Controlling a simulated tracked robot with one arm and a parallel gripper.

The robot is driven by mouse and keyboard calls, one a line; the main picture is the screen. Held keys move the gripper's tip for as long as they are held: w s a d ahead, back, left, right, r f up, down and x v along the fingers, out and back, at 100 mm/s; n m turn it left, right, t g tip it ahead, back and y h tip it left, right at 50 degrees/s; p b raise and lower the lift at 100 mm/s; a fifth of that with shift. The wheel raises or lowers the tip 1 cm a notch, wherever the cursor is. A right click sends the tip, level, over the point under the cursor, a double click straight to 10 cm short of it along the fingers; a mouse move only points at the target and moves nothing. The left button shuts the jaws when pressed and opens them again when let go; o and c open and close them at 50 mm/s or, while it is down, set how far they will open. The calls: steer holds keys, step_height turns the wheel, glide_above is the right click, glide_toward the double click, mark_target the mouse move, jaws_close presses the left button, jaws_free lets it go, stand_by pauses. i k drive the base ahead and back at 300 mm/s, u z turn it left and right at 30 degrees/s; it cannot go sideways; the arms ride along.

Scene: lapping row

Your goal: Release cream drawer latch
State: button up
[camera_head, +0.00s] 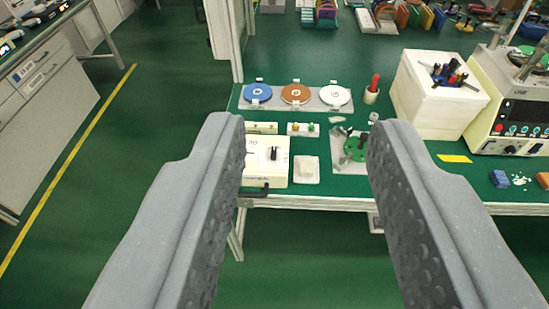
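A cream box-like unit (262,172), which looks like the cream drawer, sits at the left front corner of the green bench. A small black upright piece (273,153) stands on its top face, possibly the latch; it is too small to tell its position. A dark handle (255,191) shows low at its front edge. My gripper (304,124) is open and empty, its two grey fingers in the foreground, well short of the bench. The left finger hides the left side of the cream unit.
On the green bench (400,190) are a tray with blue, brown and white discs (296,94), a green-topped fixture (354,148), a white block (306,168), a white tool box (432,98) and a control machine (515,105). Floor is open in front; a cabinet (45,90) stands left.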

mark_target(273, 156)
steer(key=k, duration=0.65)
steer(key=u, duration=0.25)
steer(key=i, duration=1.8)
steer(key=z, duration=0.8)
